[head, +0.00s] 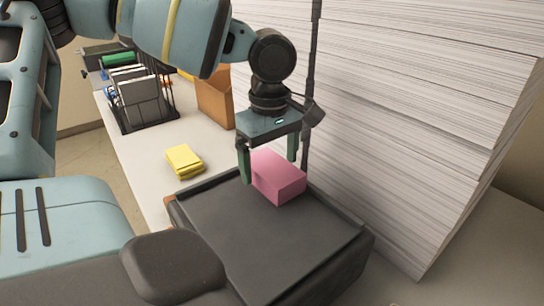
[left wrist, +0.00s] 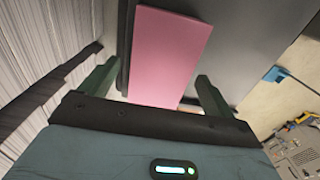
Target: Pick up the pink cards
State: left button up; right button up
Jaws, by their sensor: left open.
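The pink cards (head: 279,180) form a neat block at the far end of the dark grey tray top (head: 265,235). My left gripper (head: 269,173) is above the block, pointing down, with one finger at each side of it. The fingers are open, and the cards seem to rest on the surface rather than hang from them. In the left wrist view the pink cards (left wrist: 165,55) reach down between the two open fingers (left wrist: 158,90). Whether either finger touches the block I cannot tell. My right gripper is not in view.
A tall stack of white sheets (head: 400,110) stands close on the right, beside my left gripper. A yellow pad stack (head: 184,161) lies on the white table (head: 150,165) to the left. A black wire rack (head: 140,100) and a brown box (head: 214,103) stand behind.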

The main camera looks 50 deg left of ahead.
aim_at(268, 167)
pick_arm(q)
jog(key=c, duration=1.3)
jog(key=shift+r, duration=0.1)
jog(key=shift+c, duration=0.2)
jog(key=shift+r, duration=0.6)
jog(key=shift+s+d+r, duration=0.1)
jog(key=shift+s+r, duration=0.15)
jog(key=shift+r, duration=0.35)
jog(key=shift+s+d+r, duration=0.1)
jog(key=shift+s+r, duration=0.1)
jog(key=shift+r, duration=0.4)
jog(key=s+d, duration=0.2)
jog(key=s, duration=0.5)
jog(key=s+d+r+p, duration=0.1)
jog(key=s+d, duration=0.1)
jog(key=s, duration=0.5)
jog(key=shift+s+d+r, duration=0.15)
jog(key=shift+s+d, duration=0.05)
jog(key=shift+d, duration=0.05)
